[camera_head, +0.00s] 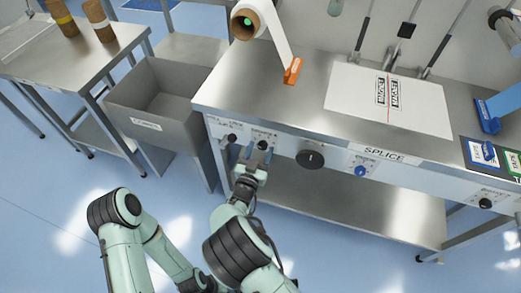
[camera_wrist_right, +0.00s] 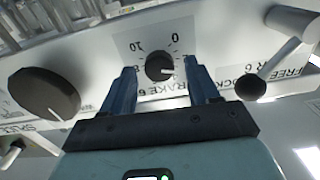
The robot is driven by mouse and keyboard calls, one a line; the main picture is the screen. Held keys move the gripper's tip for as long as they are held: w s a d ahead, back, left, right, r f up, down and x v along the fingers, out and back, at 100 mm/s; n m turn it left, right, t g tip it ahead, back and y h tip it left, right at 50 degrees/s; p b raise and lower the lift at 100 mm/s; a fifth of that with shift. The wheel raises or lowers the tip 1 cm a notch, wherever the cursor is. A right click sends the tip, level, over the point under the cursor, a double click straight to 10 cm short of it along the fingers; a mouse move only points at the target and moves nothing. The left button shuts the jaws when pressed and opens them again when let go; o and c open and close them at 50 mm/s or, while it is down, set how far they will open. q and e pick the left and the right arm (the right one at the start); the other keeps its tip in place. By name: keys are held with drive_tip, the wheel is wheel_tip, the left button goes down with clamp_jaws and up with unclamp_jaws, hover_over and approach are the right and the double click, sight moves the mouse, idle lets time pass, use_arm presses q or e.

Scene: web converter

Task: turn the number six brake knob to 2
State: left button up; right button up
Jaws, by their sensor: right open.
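The number six brake knob (camera_wrist_right: 160,66) is small, round and black on a white dial plate marked "BRAKE 6". Its white pointer mark points to the right, slightly downward, in the right wrist view; the number there is hard to read beside the finger. The dial shows 0 at upper right and 10 at upper left. My right gripper (camera_wrist_right: 160,75) is open, its blue fingers on either side of the knob with visible gaps. In the head view the knob (camera_head: 263,145) shows just above my right gripper (camera_head: 255,153). My left gripper is out of view.
A black ball-ended lock/free lever (camera_wrist_right: 250,87) is close beside one finger. A large black knob (camera_wrist_right: 45,93) is on the other side. A blue knob (camera_head: 361,171) is farther along the panel. A grey bin (camera_head: 150,125) stands left of the steel bench (camera_head: 300,115).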

drive_tip(key=shift+w+d, duration=0.1)
drive_tip(key=shift+w, duration=0.2)
drive_tip(key=c, duration=1)
drive_tip(key=shift+n, duration=0.8)
drive_tip(key=shift+c, duration=0.2)
drive_tip(key=o, duration=1)
drive_tip(key=shift+o, duration=0.2)
drive_tip(key=v, duration=1.3)
drive_tip(key=shift+s, duration=0.2)
